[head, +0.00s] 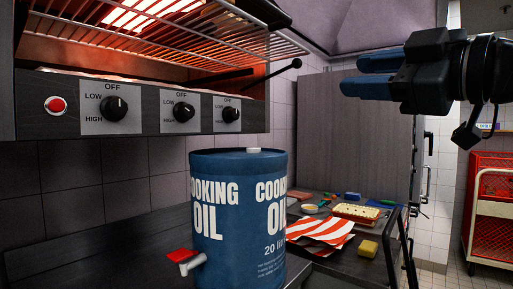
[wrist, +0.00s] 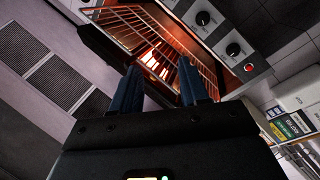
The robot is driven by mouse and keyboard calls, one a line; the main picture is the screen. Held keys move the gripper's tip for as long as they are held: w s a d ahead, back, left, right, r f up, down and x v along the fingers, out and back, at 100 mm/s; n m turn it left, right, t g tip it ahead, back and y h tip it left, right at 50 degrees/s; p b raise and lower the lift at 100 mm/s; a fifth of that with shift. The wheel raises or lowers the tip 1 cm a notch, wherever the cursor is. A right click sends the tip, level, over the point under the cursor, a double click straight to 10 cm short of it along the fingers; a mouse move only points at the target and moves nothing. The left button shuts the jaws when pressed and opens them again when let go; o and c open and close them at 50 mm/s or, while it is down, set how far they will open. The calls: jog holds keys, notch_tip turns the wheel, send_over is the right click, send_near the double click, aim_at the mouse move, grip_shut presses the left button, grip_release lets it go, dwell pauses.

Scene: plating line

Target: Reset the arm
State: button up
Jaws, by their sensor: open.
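My gripper (head: 362,75) is raised at the upper right of the head view, pointing left, with its two blue fingers apart and nothing between them. In the wrist view my gripper (wrist: 158,88) shows its fingers spread, with the glowing grill beyond them. It is in the air, apart from the counter and every object. My wrist and a part of my arm show behind it at the right edge of the head view.
A grill (head: 150,40) glows at upper left, with control knobs below. A blue cooking oil drum (head: 238,220) stands in front. Behind it, a striped cloth (head: 322,232), a yellow sponge (head: 368,248) and small items lie on the counter. A red crate trolley (head: 492,210) stands far right.

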notch_tip(320, 180, down, 19)
jog(key=w+d+m+t+h, duration=0.1)
jog(key=d+m+t+h, duration=0.15)
jog(key=m, duration=0.65)
jog(key=s+d+f+m+h, duration=0.1)
jog(key=s+f+m+h, duration=0.25)
jog(key=f, duration=0.55)
jog(key=s+f+m+h, duration=0.3)
jog(key=s+f, duration=0.2)
jog(key=f, duration=0.4)
jog(key=s+f+g, duration=0.1)
jog(key=s+f, duration=0.3)
jog(key=s, duration=0.7)
jog(key=s+d+f+g+h, duration=0.1)
jog(key=s+f, duration=0.2)
jog(key=s, duration=0.8)
jog(key=s+d+f+g+h, duration=0.1)
jog(key=s+f, duration=0.3)
jog(key=s, duration=0.7)
jog(key=shift+s+d+f+m, duration=0.2)
jog(key=shift+s+f+m, duration=0.1)
jog(key=shift+m, duration=0.15)
